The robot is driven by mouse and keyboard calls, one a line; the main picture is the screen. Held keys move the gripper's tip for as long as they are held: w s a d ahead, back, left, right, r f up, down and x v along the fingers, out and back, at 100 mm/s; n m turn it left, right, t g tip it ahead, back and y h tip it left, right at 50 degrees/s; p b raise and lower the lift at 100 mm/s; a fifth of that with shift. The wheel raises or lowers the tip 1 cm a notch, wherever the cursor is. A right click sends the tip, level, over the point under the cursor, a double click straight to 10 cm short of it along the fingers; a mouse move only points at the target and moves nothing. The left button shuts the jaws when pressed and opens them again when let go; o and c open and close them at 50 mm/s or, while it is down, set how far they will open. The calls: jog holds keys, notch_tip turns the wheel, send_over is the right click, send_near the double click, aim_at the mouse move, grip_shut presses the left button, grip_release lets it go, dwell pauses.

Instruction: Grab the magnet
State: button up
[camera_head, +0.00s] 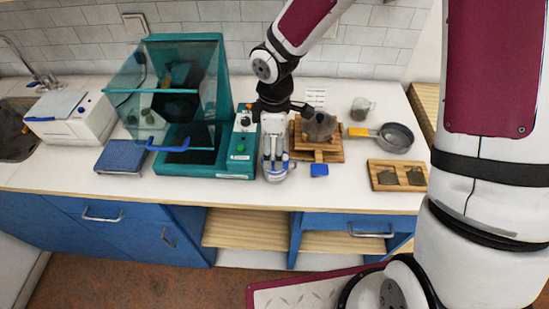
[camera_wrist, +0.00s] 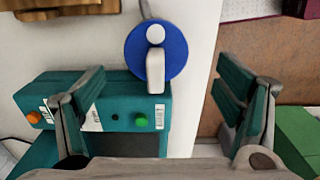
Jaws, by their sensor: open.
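A round blue disc (camera_wrist: 141,50) with a white knob and a pale bar shows in the wrist view, on the white counter beside a teal panel. It may be the magnet; I cannot tell for sure. My gripper (camera_wrist: 152,100) is open and empty, its two teal-padded fingers far apart. The disc is ahead of the gap between them, apart from both fingers. In the head view my arm reaches down to the counter, between the teal hooded box and a wooden stand, and the disc is hard to make out there.
The teal panel (camera_wrist: 115,92) has orange and green buttons and lies close below the fingers. The teal hooded box (camera_head: 215,75) stands left of my arm. The wooden stand (camera_head: 330,150) with a grey lump, a metal pan (camera_head: 396,138) and a wooden tray (camera_head: 398,164) are at the right.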

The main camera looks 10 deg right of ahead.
aim_at(273, 149)
jog(key=f, duration=0.4)
jog(key=shift+w+a+f+p, duration=0.1)
jog(key=shift+w+f+p, duration=0.2)
jog(key=shift+f, duration=0.1)
jog(key=shift+c, duration=0.5)
jog(key=c, duration=1.4)
jog(key=shift+r, duration=0.1)
